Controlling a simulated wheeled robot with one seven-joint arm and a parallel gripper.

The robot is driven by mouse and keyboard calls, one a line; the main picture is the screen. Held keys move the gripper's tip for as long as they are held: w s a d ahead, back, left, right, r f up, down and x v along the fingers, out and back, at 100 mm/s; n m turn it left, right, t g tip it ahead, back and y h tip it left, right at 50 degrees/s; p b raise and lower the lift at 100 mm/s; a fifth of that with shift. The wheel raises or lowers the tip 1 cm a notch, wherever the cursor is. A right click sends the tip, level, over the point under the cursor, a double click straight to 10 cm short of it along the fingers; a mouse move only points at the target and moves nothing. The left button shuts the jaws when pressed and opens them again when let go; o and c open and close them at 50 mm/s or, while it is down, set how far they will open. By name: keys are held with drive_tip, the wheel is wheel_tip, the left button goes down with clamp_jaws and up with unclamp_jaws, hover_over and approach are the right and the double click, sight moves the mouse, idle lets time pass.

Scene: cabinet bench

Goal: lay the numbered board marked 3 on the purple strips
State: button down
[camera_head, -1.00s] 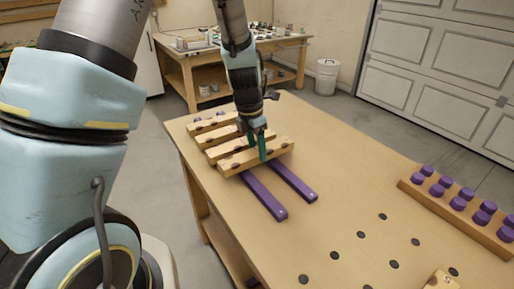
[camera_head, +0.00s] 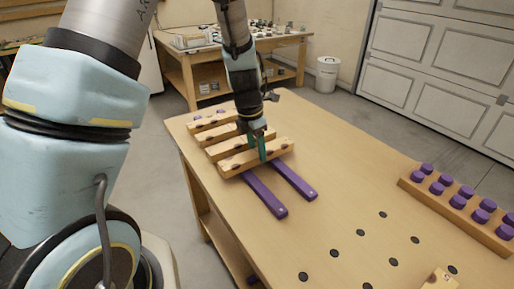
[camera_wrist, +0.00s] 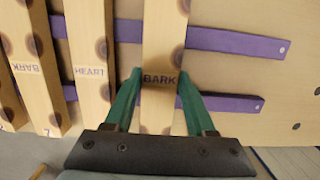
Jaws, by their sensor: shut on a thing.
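My gripper (camera_head: 257,146) is shut on the nearest wooden board (camera_head: 235,165), with one green finger on each side. In the wrist view this board (camera_wrist: 165,35) reads BARK between the fingers (camera_wrist: 160,88); no number is readable on it. It lies across the two purple strips (camera_head: 264,194), on or just above them; I cannot tell which. The strips (camera_wrist: 235,42) run out past it to the right in the wrist view. Beside it, with a gap, is a board marked HEART (camera_wrist: 90,70), then another marked BARK (camera_wrist: 27,67). I cannot make out which board is marked 3.
A rack with purple knobs (camera_head: 409,188) stands at the right of the bench. A small wooden piece (camera_head: 440,278) lies at the near edge. Dark round spots (camera_head: 361,233) mark the bench top, whose middle is clear.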

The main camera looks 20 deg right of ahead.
drive_tip(key=shift+f, duration=0.4)
idle(1.8)
drive_tip(key=shift+c, duration=0.7)
unclamp_jaws()
drive_tip(key=shift+r+p, duration=0.15)
drive_tip(key=shift+p, duration=0.2)
wheel_tip(320, 180, up, 8)
drive_tip(key=p, duration=0.8)
